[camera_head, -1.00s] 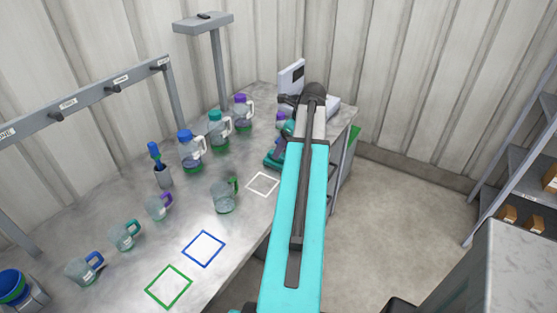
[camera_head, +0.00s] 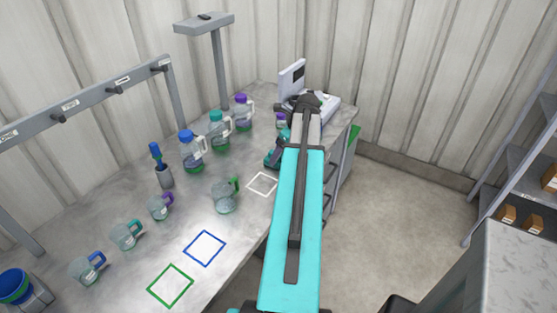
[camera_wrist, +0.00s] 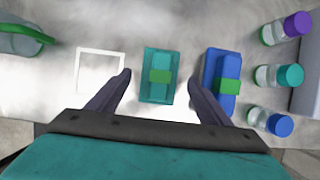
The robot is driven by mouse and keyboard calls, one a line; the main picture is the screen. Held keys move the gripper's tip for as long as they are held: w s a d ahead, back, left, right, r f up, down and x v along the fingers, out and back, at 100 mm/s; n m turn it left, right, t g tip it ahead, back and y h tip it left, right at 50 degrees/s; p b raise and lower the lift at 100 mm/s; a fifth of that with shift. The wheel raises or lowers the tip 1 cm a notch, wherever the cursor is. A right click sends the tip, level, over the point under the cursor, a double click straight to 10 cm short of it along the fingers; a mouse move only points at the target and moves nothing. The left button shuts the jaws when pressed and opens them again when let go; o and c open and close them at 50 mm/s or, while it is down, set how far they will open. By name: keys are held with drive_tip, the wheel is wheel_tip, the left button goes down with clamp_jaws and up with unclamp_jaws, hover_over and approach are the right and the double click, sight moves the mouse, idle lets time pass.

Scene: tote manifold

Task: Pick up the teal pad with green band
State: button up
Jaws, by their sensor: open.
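The teal pad with green band (camera_wrist: 158,86) lies on the grey bench top in the wrist view, its green band across the middle. My gripper (camera_wrist: 159,84) is open, with one dark finger on each side of the pad's near end. I see nothing held between the fingers, and I cannot tell the height above the bench. In the head view the teal pad (camera_head: 277,154) shows partly beside my arm, which hides the gripper and much of that area.
A blue pad with green band (camera_wrist: 222,80) lies close right of the gripper's right finger. Several small capped bottles (camera_wrist: 278,75) stand farther right. A white square outline (camera_wrist: 98,68) is at left, beside a green-handled jug (camera_wrist: 22,40). A wall stands behind the bench (camera_head: 130,200).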

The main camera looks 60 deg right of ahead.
drive_tip(key=shift+p+x, duration=0.55)
drive_tip(key=shift+x, duration=1.3)
drive_tip(key=c, duration=1.1)
drive_tip(key=shift+c, duration=0.2)
drive_tip(key=shift+r, duration=0.25)
drive_tip(key=shift+r+b, duration=0.75)
drive_tip(key=shift+r, duration=0.6)
drive_tip(key=s+a+r+b, duration=0.1)
drive_tip(key=s+b, duration=0.1)
drive_tip(key=s, duration=0.6)
drive_tip(key=s+a+r+b, duration=0.1)
drive_tip(key=s+b, duration=0.1)
drive_tip(key=s, duration=0.5)
drive_tip(key=shift+s+a, duration=0.35)
